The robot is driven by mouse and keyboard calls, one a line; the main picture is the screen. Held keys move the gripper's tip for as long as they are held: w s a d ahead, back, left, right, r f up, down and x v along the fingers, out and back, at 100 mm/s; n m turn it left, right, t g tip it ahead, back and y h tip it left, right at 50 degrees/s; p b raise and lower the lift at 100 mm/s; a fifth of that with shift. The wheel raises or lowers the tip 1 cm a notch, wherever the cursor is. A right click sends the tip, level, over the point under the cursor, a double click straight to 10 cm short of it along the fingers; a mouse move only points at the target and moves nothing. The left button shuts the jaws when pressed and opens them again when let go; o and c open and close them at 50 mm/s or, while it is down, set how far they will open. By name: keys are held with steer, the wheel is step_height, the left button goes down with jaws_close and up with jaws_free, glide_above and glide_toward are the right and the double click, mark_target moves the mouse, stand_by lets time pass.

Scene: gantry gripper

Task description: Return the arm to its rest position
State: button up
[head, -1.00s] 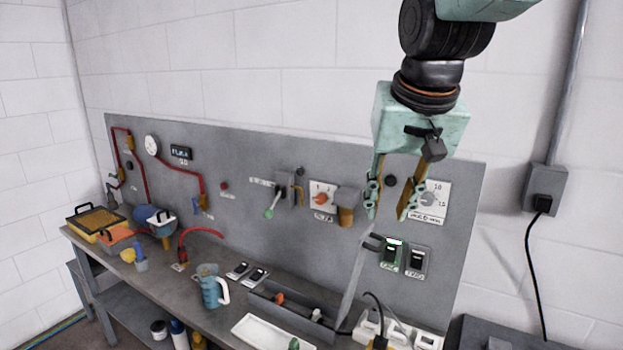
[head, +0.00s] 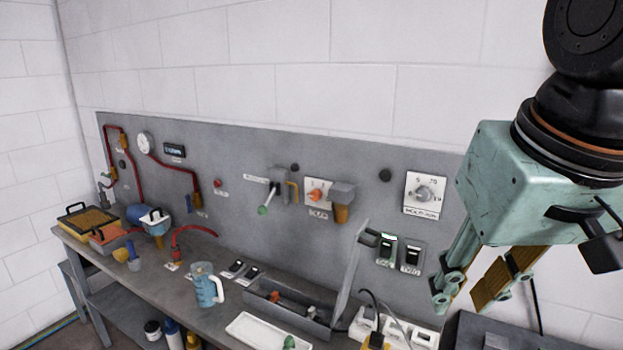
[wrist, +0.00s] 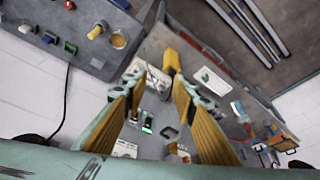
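My gripper (head: 472,298) is in the right part of the head view, pointing down, in front of the right end of the grey panel. Its two fingers, with yellow-brown inner pads, are apart with nothing between them. In the wrist view my gripper (wrist: 160,95) also shows its fingers spread, with the bench and panel beyond them. No object is held. My arm rises out of the top right of the head view.
The grey panel (head: 330,160) carries dials, switches and red pipes. The bench (head: 150,285) holds a blue jug (head: 207,287), a grey box with a raised lid (head: 350,270), a white tray (head: 265,332) and a power strip (head: 420,335). The upper wall area is clear.

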steer(key=s+d+f, duration=0.1)
steer(key=s+f, duration=0.3)
steer(key=s, duration=0.5)
steer(key=shift+s+d, duration=0.15)
steer(key=shift+s, duration=0.05)
stand_by(1.3)
